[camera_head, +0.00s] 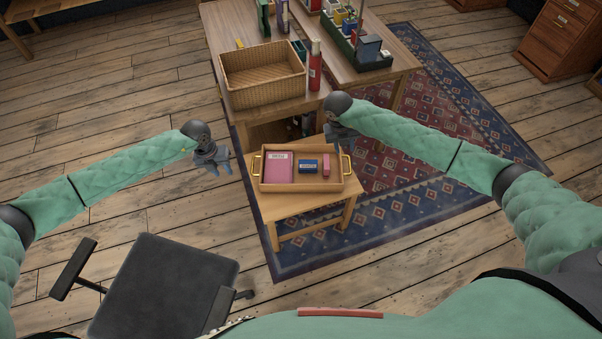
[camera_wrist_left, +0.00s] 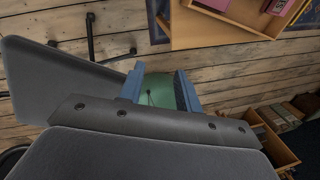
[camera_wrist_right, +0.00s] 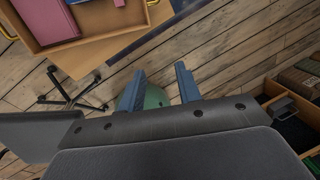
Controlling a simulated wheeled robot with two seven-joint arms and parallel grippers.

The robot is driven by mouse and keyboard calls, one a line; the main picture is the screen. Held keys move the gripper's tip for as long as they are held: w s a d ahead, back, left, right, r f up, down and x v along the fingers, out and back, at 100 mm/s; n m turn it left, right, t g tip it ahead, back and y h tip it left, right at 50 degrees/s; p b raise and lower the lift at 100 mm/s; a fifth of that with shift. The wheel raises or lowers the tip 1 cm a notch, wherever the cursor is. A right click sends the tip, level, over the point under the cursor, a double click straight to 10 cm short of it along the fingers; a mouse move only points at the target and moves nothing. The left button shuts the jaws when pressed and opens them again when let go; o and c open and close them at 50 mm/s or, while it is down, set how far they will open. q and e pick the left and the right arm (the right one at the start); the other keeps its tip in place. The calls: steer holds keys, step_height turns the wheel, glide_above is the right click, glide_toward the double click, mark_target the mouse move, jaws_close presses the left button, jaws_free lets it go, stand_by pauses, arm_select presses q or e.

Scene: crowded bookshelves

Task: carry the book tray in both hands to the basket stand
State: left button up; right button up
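The wooden book tray (camera_head: 301,187) with brass handles sits on a small wooden table (camera_head: 315,211). It holds a pink book (camera_head: 279,168), a dark blue item (camera_head: 308,166) and a pink item (camera_head: 326,165). A wicker basket (camera_head: 262,88) stands on a wooden table behind it. My left gripper (camera_head: 222,166) is left of the tray, apart from its left handle; its blue fingers (camera_wrist_left: 160,88) are spread and empty. My right gripper (camera_head: 342,143) is just behind the tray's right end, near the right handle (camera_head: 346,164); its fingers (camera_wrist_right: 158,88) are spread and empty.
A red bottle (camera_head: 315,68) stands right of the basket. A black chair (camera_head: 165,286) stands at the front left. A patterned rug (camera_head: 400,180) lies under the tables.

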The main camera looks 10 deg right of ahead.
steer(key=v, duration=0.7)
steer(key=shift+w+d, duration=0.1)
steer(key=shift+d, duration=0.05)
steer(key=shift+f, duration=0.1)
